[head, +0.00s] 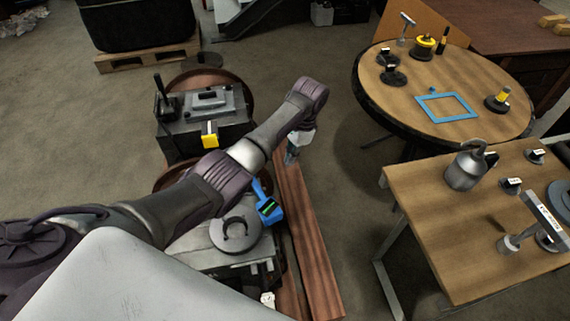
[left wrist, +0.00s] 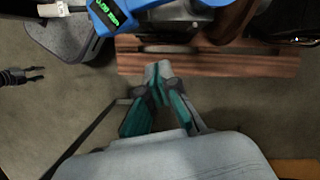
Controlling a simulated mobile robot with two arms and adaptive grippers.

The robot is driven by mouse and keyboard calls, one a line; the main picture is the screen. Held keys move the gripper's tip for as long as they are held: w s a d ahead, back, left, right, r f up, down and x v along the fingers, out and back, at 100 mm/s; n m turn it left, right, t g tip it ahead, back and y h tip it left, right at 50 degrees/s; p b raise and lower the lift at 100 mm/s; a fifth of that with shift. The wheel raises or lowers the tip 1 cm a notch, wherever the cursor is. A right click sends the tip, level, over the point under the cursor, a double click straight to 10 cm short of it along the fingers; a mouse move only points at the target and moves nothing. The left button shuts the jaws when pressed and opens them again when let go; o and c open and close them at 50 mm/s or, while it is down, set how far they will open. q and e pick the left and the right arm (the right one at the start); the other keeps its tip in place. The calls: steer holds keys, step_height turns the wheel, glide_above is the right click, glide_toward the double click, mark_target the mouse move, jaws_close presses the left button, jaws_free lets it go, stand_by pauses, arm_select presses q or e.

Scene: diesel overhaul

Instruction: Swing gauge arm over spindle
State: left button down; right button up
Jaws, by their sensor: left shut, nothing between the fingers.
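The blue gauge (head: 268,207) with a lit green display is at the near side of the bench, beside a grey round disc (head: 236,236) with a dark open slot. I cannot tell for certain which part is the spindle. The gauge also shows at the top of the left wrist view (left wrist: 112,16). My left arm reaches across the bench, and my left gripper (head: 291,156) is beyond the gauge, over the reddish wooden plank. In the left wrist view its fingertips (left wrist: 158,72) are together and empty, apart from the gauge. My right gripper is out of view.
The reddish plank (head: 304,236) runs along the bench's right edge. A grey machine block (head: 205,106) with a yellow tag stands behind my arm. A round table (head: 445,104) and a square wooden table (head: 435,220) with tools stand at right, with bare floor between.

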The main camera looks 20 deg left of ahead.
mark_target(258, 195)
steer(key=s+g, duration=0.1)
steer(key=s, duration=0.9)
arm_select(q)
steer(key=s+a+f+p, duration=0.2)
steer(key=s+a+f, duration=0.1)
steer(key=s+f, duration=0.3)
steer(key=shift+p+x, duration=0.4)
steer(key=shift+x, duration=0.95)
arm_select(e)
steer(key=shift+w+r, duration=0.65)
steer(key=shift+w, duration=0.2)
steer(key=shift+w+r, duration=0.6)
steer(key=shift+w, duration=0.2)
